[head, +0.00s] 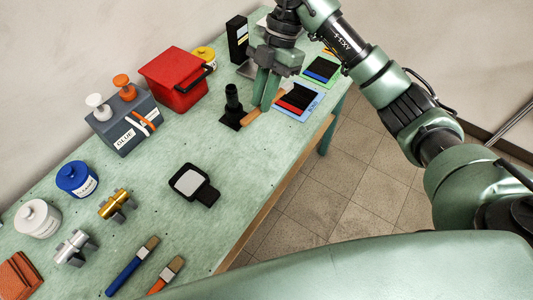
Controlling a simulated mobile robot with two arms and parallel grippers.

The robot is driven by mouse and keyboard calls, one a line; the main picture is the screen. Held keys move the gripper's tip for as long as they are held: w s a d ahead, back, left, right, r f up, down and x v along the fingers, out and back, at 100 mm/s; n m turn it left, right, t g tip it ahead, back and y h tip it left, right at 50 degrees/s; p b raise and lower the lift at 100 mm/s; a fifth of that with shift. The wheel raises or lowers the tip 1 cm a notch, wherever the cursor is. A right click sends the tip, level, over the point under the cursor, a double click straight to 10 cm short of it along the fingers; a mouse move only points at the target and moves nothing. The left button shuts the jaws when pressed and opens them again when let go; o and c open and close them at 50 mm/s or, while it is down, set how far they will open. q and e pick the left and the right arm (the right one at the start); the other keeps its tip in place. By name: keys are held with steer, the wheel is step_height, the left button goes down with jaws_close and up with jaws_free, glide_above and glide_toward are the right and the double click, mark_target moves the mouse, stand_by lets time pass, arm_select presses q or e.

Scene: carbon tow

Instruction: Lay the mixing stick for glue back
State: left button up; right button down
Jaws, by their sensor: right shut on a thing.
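The mixing stick (250,117) is a short tan wooden stick at the upper middle of the head view, near the right-hand edge of the table (240,165). My right gripper (263,105) comes down from above with its green fingers shut on the stick. The fingers hide the stick's middle; a bit of tan shows beyond them. I cannot tell whether the stick touches the table. My left gripper is not in view.
A black stand (232,108) is close left of the stick, and a blue card with dark strips (299,101) close right. A red box (174,79), a grey glue dispenser (124,121) and a black-framed mirror-like tool (192,184) stand further left. Brushes (133,265) lie in front.

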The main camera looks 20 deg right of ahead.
steer(key=m, duration=0.2)
steer(key=m+t, duration=0.1)
steer(key=m, duration=0.1)
steer(key=m+t, duration=0.1)
steer(key=shift+a+f+m+y, duration=0.2)
steer(key=shift+a+m+y, duration=0.1)
steer(key=shift+m, duration=0.1)
steer(key=shift+f+m+t, duration=0.2)
steer(key=shift+m+t, duration=0.1)
steer(key=shift+m, duration=0.4)
step_height(320, 180, down, 15)
steer(key=p, duration=0.3)
steer(key=shift+r, duration=0.2)
step_height(320, 180, down, 5)
steer(key=shift+f+p, duration=0.1)
steer(key=shift+p, duration=0.35)
steer(key=c, duration=1.4)
jaws_free()
steer(key=shift+w, duration=0.1)
steer(key=b+v, duration=0.2)
steer(key=v, duration=1)
